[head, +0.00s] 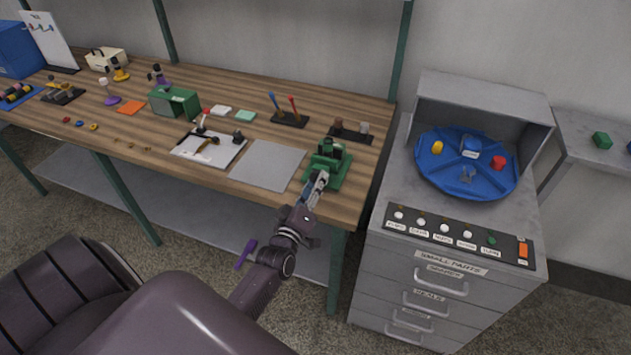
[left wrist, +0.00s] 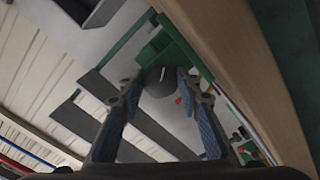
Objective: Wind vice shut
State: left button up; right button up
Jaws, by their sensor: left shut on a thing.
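The green vice (head: 334,152) is at the front right end of the workbench. My left gripper (head: 319,179) is at the front of it, reaching up from below the bench edge. In the left wrist view my left gripper (left wrist: 157,84) has its two blue-padded fingers closed on either side of a dark round knob (left wrist: 160,76), seemingly the end of the vice's handle. Green vice parts (left wrist: 170,45) show just beyond the knob. The gap between the vice jaws is too small to judge in the head view. My right gripper is not in view.
A grey mat (head: 268,164) lies left of the vice. The grey drawer cabinet (head: 440,275) with a blue round tray (head: 440,172) stands to the right, across a narrow gap.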

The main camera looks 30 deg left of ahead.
pick_arm(q)
jog(key=m, duration=0.4)
jog(key=shift+m+p, duration=0.3)
jog(key=shift+p, duration=0.1)
jog(key=m, duration=0.4)
jog(key=shift+a+f, duration=0.1)
jog(key=m, duration=0.9)
jog(key=shift+s+a+m, duration=0.1)
jog(key=shift+a+m, duration=0.05)
jog(key=shift+m, duration=0.15)
jog(key=m+b, duration=0.1)
jog(key=m, duration=0.3)
jog(key=shift+m+b, duration=0.3)
jog(key=m+b, duration=0.2)
jog(key=m, duration=0.2)
jog(key=shift+a, duration=0.1)
jog(key=m+b, duration=0.2)
jog(key=m, duration=0.3)
jog(key=shift+m, duration=0.4)
jog(key=shift+r+m+b, duration=0.15)
jog(key=shift+m+b, duration=0.3)
jog(key=shift+m, duration=0.6)
jog(key=shift+r+m+b, duration=0.15)
jog(key=shift+m+b, duration=0.3)
jog(key=shift+m, duration=0.6)
